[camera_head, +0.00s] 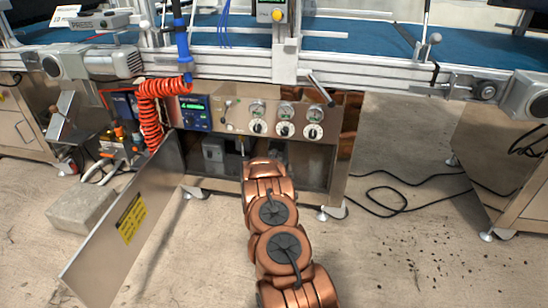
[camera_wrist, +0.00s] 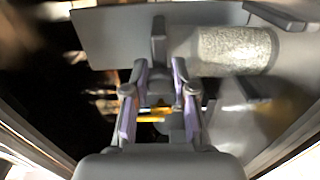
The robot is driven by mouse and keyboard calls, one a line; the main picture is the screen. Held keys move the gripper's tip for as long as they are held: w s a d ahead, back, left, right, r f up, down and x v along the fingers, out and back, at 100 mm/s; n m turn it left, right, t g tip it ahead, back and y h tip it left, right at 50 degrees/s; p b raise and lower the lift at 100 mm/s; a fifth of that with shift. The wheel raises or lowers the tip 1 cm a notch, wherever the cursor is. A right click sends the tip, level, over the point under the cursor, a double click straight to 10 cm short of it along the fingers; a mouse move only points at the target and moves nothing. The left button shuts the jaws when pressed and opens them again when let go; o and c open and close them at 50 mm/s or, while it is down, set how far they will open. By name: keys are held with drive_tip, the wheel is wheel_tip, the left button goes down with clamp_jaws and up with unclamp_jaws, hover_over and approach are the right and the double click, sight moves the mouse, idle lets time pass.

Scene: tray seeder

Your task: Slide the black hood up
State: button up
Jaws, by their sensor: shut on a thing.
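My gripper (camera_wrist: 160,72), with purple-edged fingers, shows in the wrist view inside the machine's lower cabinet. A narrow dark upright piece (camera_wrist: 158,38), which I take to be part of the black hood, stands between its fingertips, and the fingers are shut on it. Its lower end is partly hidden between the fingers. A clear or mesh-like cylinder (camera_wrist: 235,50) lies to its right against a grey panel (camera_wrist: 105,35). In the head view my arm reaches into the cabinet opening below the control panel (camera_head: 270,120), and it hides the gripper and the hood.
An open metal door (camera_head: 125,225) with a yellow label swings out on the left. An orange coiled hose (camera_head: 150,115) hangs beside the panel. A concrete block (camera_head: 80,207) and black cables (camera_head: 400,190) are on the floor. The cabinet walls leave little room around my gripper.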

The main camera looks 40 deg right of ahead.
clamp_jaws()
wheel_tip(320, 180, up, 8)
drive_tip(key=p, duration=0.7)
drive_tip(key=shift+f, duration=0.1)
drive_tip(key=o, duration=0.7)
unclamp_jaws()
drive_tip(key=shift+o, duration=0.2)
drive_tip(key=shift+a, duration=0.1)
drive_tip(key=v, duration=1.1)
drive_tip(key=shift+s+a, duration=0.25)
drive_tip(key=shift+a, duration=0.1)
